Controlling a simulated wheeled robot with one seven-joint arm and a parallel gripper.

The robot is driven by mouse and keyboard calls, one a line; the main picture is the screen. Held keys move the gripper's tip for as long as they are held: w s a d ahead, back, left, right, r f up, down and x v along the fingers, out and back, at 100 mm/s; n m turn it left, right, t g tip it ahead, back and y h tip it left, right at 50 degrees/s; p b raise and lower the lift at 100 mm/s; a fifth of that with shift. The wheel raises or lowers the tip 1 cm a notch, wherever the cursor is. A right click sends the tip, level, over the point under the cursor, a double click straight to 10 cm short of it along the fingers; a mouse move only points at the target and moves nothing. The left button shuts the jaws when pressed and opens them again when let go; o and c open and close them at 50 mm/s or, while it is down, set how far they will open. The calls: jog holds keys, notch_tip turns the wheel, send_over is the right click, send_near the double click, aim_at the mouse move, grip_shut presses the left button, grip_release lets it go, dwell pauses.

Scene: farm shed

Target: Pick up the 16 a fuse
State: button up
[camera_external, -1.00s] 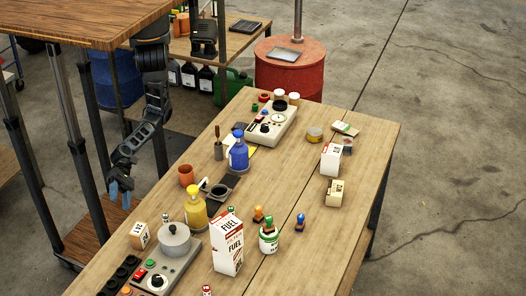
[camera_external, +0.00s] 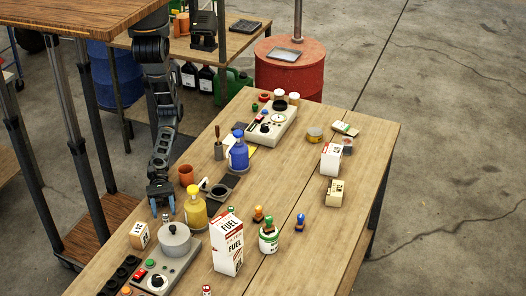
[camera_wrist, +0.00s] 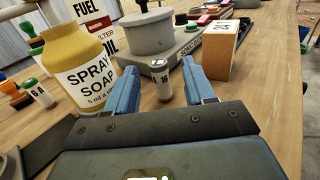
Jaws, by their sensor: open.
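The 16 A fuse (camera_wrist: 161,82) is a small pale cylinder with a grey top and "16" on its side. It stands upright on the table. In the external view it is a tiny shape (camera_external: 166,217) by the fingertips. My gripper (camera_wrist: 159,78) is open, with its blue fingers on either side of the fuse in the wrist view and gaps at both sides. In the external view my gripper (camera_external: 162,203) is low over the table's left edge.
The yellow spray soap bottle (camera_wrist: 80,65) stands close on the left in the wrist view. A small cardboard box (camera_wrist: 209,52) is close on the right. A grey pot (camera_wrist: 146,33) on a control unit (camera_wrist: 187,43) stands behind the fuse.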

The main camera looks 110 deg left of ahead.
aim_at(166, 218)
jog(key=p+x, duration=0.1)
jog(key=x, duration=0.3)
jog(key=shift+w+d+r, duration=0.1)
jog(key=shift+w+r, duration=0.1)
jog(key=shift+w+d+f, duration=0.15)
jog(key=shift+w+d, duration=0.2)
jog(key=shift+d, duration=0.1)
jog(key=shift+c, duration=0.2)
grip_shut()
